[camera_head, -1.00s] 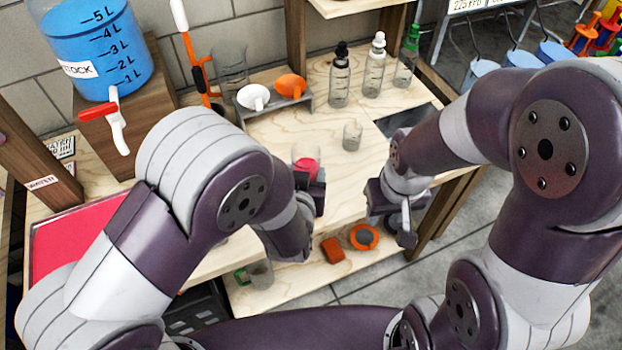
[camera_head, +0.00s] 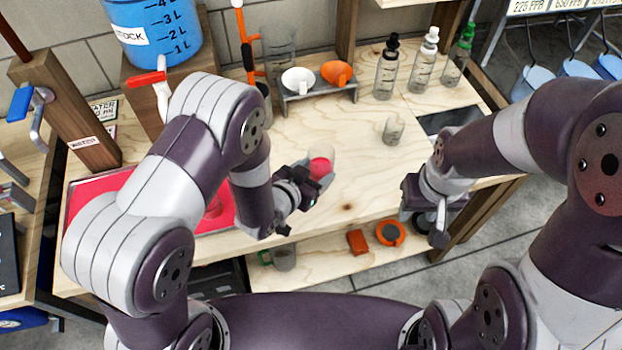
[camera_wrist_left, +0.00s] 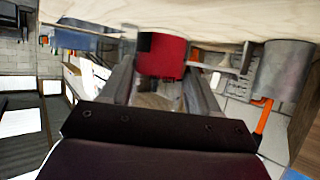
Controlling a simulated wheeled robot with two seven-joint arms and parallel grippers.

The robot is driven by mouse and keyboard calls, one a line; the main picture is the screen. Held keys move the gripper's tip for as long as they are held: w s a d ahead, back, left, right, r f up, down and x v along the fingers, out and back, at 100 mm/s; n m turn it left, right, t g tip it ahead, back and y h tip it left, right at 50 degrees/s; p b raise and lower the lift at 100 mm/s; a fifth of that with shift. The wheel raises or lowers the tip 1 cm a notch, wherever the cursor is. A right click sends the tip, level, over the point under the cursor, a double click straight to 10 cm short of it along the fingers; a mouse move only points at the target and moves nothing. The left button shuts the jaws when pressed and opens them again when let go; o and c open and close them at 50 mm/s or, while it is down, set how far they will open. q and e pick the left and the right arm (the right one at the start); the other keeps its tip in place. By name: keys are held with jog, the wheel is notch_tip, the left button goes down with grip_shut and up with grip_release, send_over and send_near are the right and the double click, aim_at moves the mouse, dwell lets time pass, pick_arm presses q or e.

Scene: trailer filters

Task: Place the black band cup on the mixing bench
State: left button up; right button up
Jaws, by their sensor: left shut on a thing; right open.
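The cup (camera_head: 320,166), clear with red contents, is between the fingers of my left gripper (camera_head: 309,183) over the front part of the pale wooden mixing bench (camera_head: 350,170). In the left wrist view, the red cup (camera_wrist_left: 165,56) shows a black patch on its side, between the two fingers (camera_wrist_left: 152,88). My left gripper is shut on it. I cannot tell whether the cup's base touches the bench. My right gripper (camera_head: 428,222) is open and empty at the bench's front right; its fingers are partly hidden.
A small clear cup (camera_head: 393,130) stands on the bench to the right. Behind are dropper bottles (camera_head: 386,72) and a stand (camera_head: 318,94) with white and orange funnels. A red tray (camera_head: 80,205) lies left. Bare wood surrounds the held cup.

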pick_arm(q)
jog(key=f, duration=0.2)
jog(key=a+f, duration=0.1)
jog(key=f, duration=0.1)
jog(key=shift+w+f, duration=0.3)
jog(key=shift+f, duration=0.1)
jog(key=o, duration=1.2)
jog(key=shift+f, duration=0.1)
